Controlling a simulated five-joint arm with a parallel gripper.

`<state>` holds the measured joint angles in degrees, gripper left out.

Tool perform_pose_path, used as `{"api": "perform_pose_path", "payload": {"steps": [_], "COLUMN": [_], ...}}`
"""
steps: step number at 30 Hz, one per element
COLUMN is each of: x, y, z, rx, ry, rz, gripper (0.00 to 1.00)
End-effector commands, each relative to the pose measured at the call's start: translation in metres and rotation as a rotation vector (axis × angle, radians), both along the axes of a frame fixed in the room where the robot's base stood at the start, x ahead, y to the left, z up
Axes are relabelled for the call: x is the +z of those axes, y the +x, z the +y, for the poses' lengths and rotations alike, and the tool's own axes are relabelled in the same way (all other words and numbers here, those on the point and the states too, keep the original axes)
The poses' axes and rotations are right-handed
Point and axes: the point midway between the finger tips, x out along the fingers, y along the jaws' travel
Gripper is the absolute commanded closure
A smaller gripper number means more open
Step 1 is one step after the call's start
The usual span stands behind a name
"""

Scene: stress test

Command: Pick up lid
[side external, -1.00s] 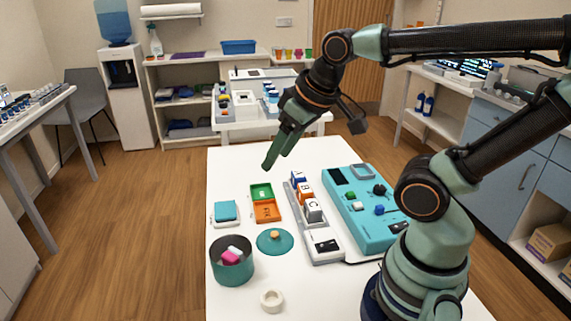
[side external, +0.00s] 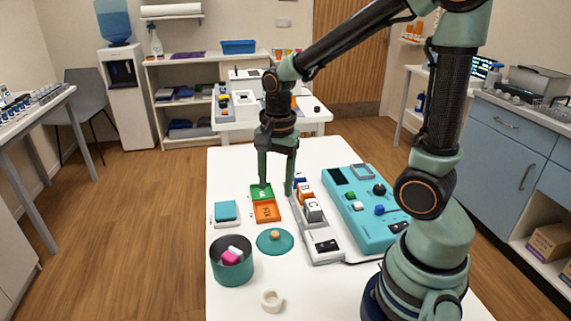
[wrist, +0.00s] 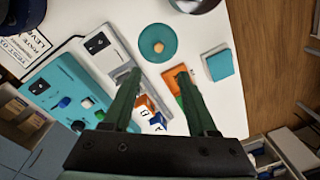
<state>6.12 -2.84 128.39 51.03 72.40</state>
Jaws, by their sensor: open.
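The lid (side external: 268,244) is a flat round teal disc with a small orange-tan knob (side external: 275,236). It lies on the white table, just right of and behind the open teal pot (side external: 232,266), which has pink and white things inside. In the wrist view the lid (wrist: 150,46) lies beyond my fingertips, near the top middle. My gripper (side external: 276,191) points down with its fingers spread, empty, over the far side of the green and orange tray, apart from the lid. In the wrist view its fingers (wrist: 155,74) show on both sides.
The green and orange tray (side external: 267,212) and a teal block (side external: 226,210) are behind the lid. A grey rack with lettered blocks (side external: 314,211) and a teal panel (side external: 368,228) stand to the right. A white ring (side external: 263,301) lies in front.

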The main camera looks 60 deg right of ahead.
Motion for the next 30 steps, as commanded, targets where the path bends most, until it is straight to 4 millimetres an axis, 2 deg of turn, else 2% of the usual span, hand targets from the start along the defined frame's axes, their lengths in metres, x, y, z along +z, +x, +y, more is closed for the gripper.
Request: {"api": "perform_pose_path", "payload": {"steps": [3, 7, 18, 26, 30], "x": [-0.014, -0.023, -0.078, -0.093, -0.109], "y": [0.001, 0.002, 0.001, 0.002, 0.004], "z": [-0.004, -0.005, -0.005, -0.004, -0.002], "rx": [-0.138, -0.199, -0.202, -0.2, -0.199], "ry": [0.01, 0.013, 0.012, 0.013, 0.012], "rz": [0.044, 0.06, 0.063, 0.06, 0.064], "gripper": [0.42, 0.42, 0.42, 0.42, 0.42]}}
